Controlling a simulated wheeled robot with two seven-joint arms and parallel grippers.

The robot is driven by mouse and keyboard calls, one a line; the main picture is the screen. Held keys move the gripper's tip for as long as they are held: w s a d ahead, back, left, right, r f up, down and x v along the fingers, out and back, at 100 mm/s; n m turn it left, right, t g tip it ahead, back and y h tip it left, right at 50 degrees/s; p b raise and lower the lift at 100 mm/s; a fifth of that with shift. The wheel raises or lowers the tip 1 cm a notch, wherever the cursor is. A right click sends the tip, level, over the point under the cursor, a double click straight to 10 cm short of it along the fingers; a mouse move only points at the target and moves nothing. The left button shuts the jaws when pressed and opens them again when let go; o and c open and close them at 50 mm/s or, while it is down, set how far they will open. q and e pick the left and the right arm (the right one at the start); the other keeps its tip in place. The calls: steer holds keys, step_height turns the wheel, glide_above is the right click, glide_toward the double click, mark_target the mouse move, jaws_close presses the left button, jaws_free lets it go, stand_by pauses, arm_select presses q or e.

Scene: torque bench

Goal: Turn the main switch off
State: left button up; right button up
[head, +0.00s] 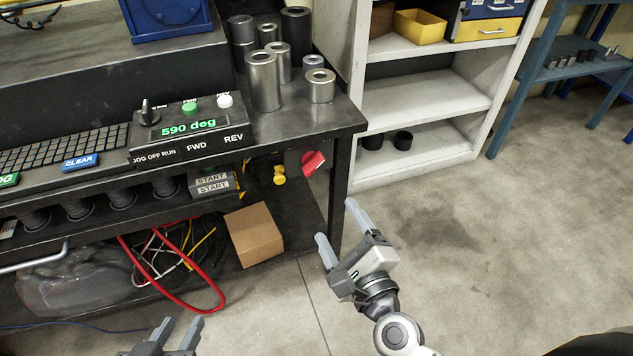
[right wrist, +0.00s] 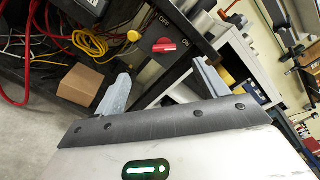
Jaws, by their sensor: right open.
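The main switch is a red knob (head: 314,163) on a dark plate under the bench top's right front corner. In the right wrist view the red knob (right wrist: 163,45) sits between an OFF and an ON label. I cannot tell for sure which label it points to. My right gripper (head: 337,222) is open and empty, below and to the right of the knob in the head view, clear of it. Its fingers (right wrist: 162,72) also show in the right wrist view, with the knob beyond the gap. My left gripper (head: 181,326) is at the bottom edge, fingers apart and empty.
A yellow knob (head: 279,175) hangs left of the switch. The bench leg (head: 338,185) stands just right of it. A cardboard box (head: 254,234) and red cable (head: 160,285) lie on the lower shelf. Metal sockets (head: 263,80) stand above. The floor to the right is clear.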

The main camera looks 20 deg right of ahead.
mark_target(314, 168)
steer(key=w, duration=0.5)
steer(key=w+m, duration=0.1)
steer(key=w, duration=0.5)
steer(key=w+m+h, duration=0.1)
steer(key=w, duration=0.4)
steer(key=shift+w+d+f+p, duration=0.15)
steer(key=shift+w+f+p, duration=0.05)
steer(key=shift+f+p, duration=0.15)
steer(key=c, duration=1)
